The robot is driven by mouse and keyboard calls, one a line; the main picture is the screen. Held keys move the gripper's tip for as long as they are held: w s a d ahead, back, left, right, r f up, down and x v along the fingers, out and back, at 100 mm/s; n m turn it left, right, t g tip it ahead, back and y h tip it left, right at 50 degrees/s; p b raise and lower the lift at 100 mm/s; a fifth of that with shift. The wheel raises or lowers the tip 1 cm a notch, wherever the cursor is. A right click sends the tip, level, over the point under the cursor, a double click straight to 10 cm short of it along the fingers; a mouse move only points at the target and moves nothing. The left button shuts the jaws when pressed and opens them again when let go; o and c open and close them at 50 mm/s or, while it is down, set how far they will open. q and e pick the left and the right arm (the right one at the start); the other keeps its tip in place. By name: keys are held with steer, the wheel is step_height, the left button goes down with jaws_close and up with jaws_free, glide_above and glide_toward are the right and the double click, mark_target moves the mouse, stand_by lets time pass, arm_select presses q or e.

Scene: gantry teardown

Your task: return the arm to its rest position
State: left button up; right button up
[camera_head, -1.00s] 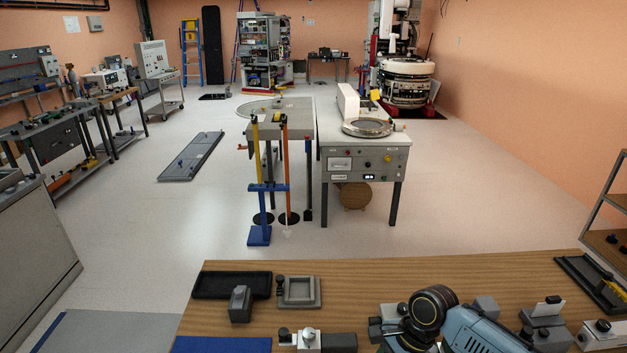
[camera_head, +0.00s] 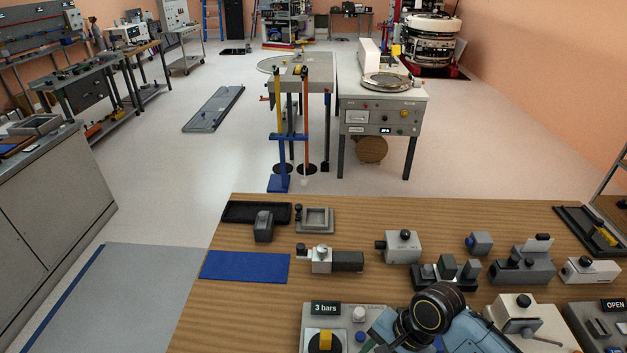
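One of my arms shows at the bottom of the head view, right of centre. It has a black round joint (camera_head: 435,310) and a blue-grey link (camera_head: 505,338) that runs down to the right. My other arm does not show.
On the table are a black tray (camera_head: 228,213), a square grey frame (camera_head: 315,219), a blue mat (camera_head: 243,267), a grey box with a black knob (camera_head: 402,245) and a white-topped block (camera_head: 522,312). A machine (camera_head: 383,115) stands beyond; floor lies left.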

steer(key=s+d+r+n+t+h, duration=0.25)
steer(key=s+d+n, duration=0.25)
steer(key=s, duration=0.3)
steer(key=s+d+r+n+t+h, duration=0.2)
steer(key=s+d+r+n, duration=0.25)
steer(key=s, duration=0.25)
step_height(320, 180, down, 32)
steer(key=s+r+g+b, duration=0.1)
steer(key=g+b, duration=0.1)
steer(key=b, duration=0.5)
arm_select(q)
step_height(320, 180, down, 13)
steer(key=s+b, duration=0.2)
steer(key=b, duration=0.3)
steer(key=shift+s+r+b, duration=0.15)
steer(key=shift+b, duration=0.15)
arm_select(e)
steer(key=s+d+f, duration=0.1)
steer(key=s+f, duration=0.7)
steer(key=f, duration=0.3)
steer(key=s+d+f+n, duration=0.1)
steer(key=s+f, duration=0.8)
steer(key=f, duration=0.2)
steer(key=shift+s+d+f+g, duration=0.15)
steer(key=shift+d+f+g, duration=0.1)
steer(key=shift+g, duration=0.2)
